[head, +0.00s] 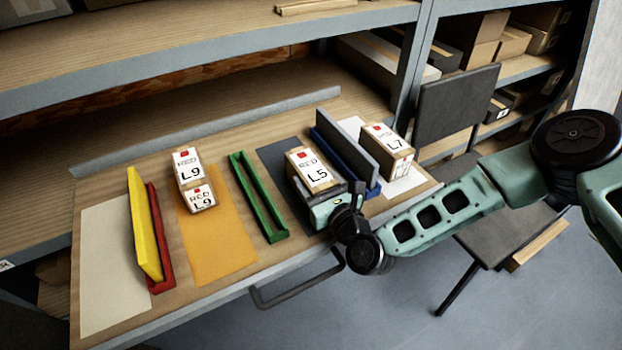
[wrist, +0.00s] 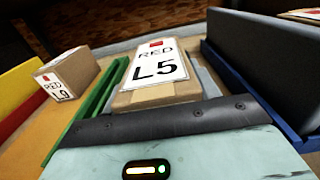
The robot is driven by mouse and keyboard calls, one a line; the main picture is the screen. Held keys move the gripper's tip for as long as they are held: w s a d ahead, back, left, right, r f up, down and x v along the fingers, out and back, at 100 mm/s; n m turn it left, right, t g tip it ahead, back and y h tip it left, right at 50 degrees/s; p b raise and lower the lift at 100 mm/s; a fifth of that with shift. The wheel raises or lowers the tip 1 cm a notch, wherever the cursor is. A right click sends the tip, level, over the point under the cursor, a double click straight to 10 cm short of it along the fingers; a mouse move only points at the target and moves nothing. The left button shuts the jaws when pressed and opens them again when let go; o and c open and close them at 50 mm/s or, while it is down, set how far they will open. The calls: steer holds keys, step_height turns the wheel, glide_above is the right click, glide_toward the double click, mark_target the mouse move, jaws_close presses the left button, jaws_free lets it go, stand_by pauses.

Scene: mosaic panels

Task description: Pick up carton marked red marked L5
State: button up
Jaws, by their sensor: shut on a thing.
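The carton marked RED L5 (head: 314,172) is a small brown box with a white label and a red square on top. It is over the dark grey mat (head: 273,153), between the green holder and the blue holder. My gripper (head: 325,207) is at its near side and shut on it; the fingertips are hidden. In the wrist view the L5 carton (wrist: 157,75) is upright, straight ahead of the gripper (wrist: 180,118). I cannot tell whether its base touches the mat.
An L7 carton (head: 384,150) stands right, beyond the grey panel (head: 345,150) in the blue holder (head: 328,152). The green holder (head: 258,197) is close left. A yellow panel (head: 144,225) leans in a red holder (head: 160,245).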

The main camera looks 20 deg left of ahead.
steer(key=shift+r, duration=0.25)
